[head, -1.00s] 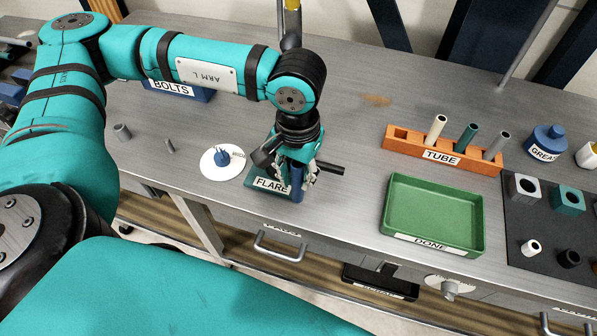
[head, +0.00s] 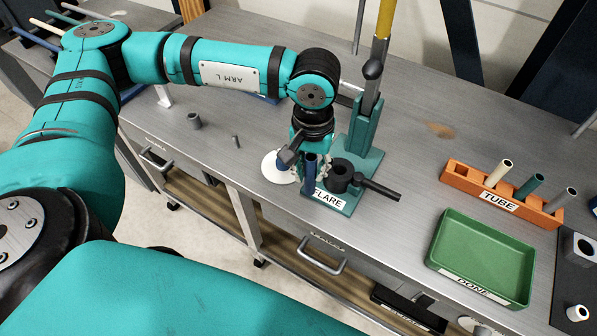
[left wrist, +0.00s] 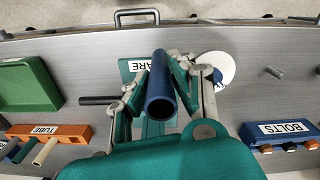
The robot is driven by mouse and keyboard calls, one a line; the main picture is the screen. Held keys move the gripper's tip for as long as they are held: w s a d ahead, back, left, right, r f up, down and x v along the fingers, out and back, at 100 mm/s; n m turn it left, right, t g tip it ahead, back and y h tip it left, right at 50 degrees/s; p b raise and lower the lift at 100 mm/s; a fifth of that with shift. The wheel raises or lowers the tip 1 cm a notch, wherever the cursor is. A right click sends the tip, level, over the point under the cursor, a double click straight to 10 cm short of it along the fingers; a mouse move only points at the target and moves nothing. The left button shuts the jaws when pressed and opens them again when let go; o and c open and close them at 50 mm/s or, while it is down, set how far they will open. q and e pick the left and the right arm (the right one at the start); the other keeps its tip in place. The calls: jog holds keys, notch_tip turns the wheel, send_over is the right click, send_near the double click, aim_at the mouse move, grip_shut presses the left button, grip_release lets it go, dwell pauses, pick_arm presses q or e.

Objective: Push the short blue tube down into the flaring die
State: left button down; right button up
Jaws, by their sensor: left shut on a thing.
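My left gripper (head: 312,172) is shut on the blue tube (head: 310,160), which it holds roughly upright. In the head view the tube is just left of the black flaring die (head: 340,177), which stands on the teal base marked FLARE (head: 333,200). The tube is not in the die's opening in this view; its lower end is hard to make out. In the left wrist view the tube (left wrist: 160,98) sits between the two fingers (left wrist: 160,80) and hides what is below it. My right gripper is not in view.
A black handle (head: 380,190) sticks out right of the die, and a teal column with a lever (head: 365,125) stands behind it. A white disc (head: 280,167) is left of the base. The green DONE tray (head: 440,262) and orange TUBE rack (head: 460,185) are at right.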

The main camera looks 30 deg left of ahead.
pick_arm(q)
jog(key=w+d+r+n+p, duration=0.3)
jog(key=w+r+n+p, duration=0.35)
jog(key=w+p, duration=0.3)
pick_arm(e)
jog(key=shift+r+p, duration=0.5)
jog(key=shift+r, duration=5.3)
pick_arm(q)
notch_tip(320, 180, down, 7)
jog(key=n+b, duration=0.2)
jog(key=b, duration=0.4)
jog(key=shift+w, duration=0.2)
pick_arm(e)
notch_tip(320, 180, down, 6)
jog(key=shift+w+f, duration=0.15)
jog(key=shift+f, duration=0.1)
pick_arm(q)
jog(key=shift+b, duration=0.4)
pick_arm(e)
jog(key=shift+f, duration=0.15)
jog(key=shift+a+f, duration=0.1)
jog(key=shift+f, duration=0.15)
pick_arm(q)
jog(key=shift+b, duration=0.45)
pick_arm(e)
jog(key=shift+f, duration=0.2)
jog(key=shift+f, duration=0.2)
